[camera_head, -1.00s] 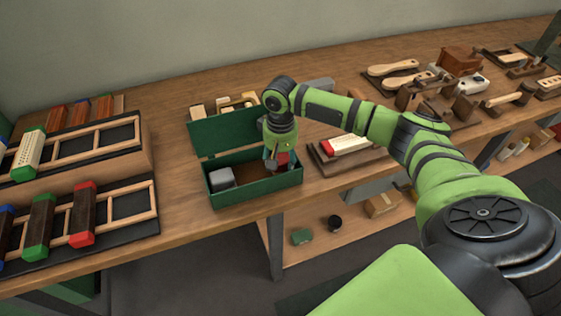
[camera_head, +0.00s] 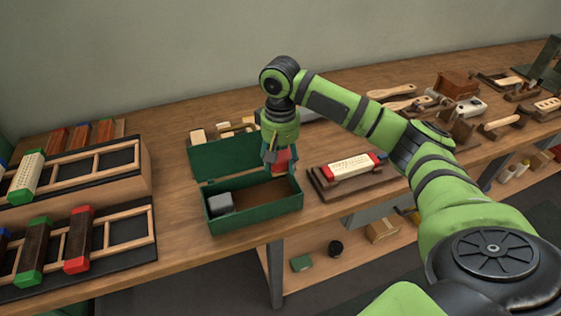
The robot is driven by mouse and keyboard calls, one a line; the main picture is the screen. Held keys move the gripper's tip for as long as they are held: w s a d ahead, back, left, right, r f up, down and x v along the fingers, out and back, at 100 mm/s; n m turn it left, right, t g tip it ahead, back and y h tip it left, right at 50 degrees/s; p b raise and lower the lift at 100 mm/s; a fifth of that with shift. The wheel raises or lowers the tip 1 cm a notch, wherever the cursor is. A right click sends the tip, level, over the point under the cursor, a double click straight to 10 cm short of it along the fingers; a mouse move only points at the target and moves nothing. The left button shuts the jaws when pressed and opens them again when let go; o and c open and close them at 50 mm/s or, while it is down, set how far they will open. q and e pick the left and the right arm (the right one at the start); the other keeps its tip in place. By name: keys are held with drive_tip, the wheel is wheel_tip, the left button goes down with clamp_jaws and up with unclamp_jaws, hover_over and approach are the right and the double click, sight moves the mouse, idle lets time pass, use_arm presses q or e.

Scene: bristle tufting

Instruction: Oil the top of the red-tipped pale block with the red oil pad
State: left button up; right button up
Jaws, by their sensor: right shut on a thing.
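The red oil pad (camera_head: 283,161) is held by my right gripper (camera_head: 274,158), which is shut on it and points down above the open green box. The pad is partly covered by the fingers. The red-tipped pale block (camera_head: 352,167) lies on a dark wooden holder (camera_head: 322,184) to the right of the box. Its left end is red, its far right end shows red and blue, and its top has rows of small dots. The gripper is to the left of the block and apart from it. My left gripper is not in view.
The green box (camera_head: 256,219) has its lid up and holds a grey block (camera_head: 220,203). Racks with coloured-end blocks (camera_head: 78,240) stand at left. Wooden brushes and tools (camera_head: 462,88) fill the right of the bench. Bare bench lies left of the box.

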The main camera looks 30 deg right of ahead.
drive_tip(key=shift+o, duration=1.4)
drive_tip(key=shift+c, duration=0.6)
